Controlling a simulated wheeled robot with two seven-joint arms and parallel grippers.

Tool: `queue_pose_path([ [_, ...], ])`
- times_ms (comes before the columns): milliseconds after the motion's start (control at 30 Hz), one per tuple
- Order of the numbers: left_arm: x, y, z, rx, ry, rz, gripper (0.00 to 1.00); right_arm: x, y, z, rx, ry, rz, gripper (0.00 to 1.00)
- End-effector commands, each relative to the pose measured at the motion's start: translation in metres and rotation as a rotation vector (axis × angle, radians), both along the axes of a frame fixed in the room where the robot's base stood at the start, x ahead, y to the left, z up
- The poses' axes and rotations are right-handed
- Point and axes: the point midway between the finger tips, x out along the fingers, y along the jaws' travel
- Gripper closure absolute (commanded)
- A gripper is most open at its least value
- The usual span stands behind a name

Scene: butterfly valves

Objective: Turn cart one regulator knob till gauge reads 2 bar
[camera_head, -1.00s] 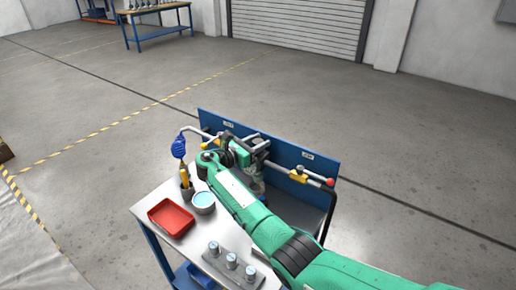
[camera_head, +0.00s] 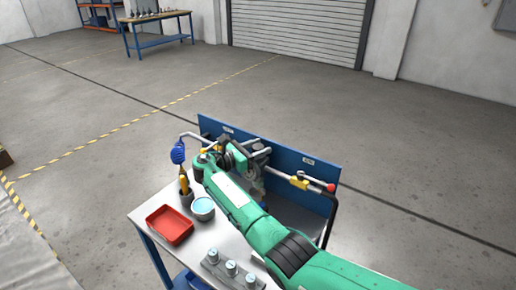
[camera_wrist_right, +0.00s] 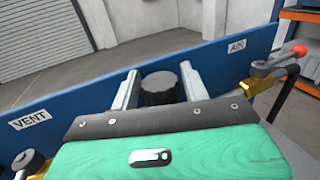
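A dark ribbed round knob (camera_wrist_right: 160,88) shows in the right wrist view in front of the blue panel, between the VENT and AIR labels. My right gripper (camera_wrist_right: 160,78) has one grey finger on each side of it. The fingers look apart, with narrow gaps to the knob; contact at the tips cannot be told. In the head view my right gripper (camera_head: 238,156) is at the pipework on the cart's blue back panel (camera_head: 285,160), and my green arm hides much of the fittings. No gauge face can be read. My left gripper is not in view.
A yellow valve with a red-ended handle (camera_head: 331,188) stands right.

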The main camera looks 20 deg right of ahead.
Motion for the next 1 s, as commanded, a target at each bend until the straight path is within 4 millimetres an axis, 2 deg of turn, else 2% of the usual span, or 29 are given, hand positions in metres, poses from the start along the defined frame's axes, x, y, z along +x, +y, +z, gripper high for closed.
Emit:
queue_pose_path([
  [167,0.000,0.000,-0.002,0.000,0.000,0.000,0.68,-0.001,0.003,0.000,-0.001,-0.001,0.001,0.54],
  [267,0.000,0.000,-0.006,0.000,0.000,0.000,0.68,-0.004,0.014,-0.001,0.001,-0.003,0.002,0.54],
  [700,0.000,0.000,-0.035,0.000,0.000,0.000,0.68,-0.032,0.104,-0.003,0.001,-0.001,0.002,0.54],
  [833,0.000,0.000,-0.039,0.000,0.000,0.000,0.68,-0.037,0.121,-0.002,0.000,0.000,0.001,0.54],
  [1000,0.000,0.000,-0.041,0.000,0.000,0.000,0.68,-0.040,0.131,0.000,0.000,0.000,0.000,0.54],
])
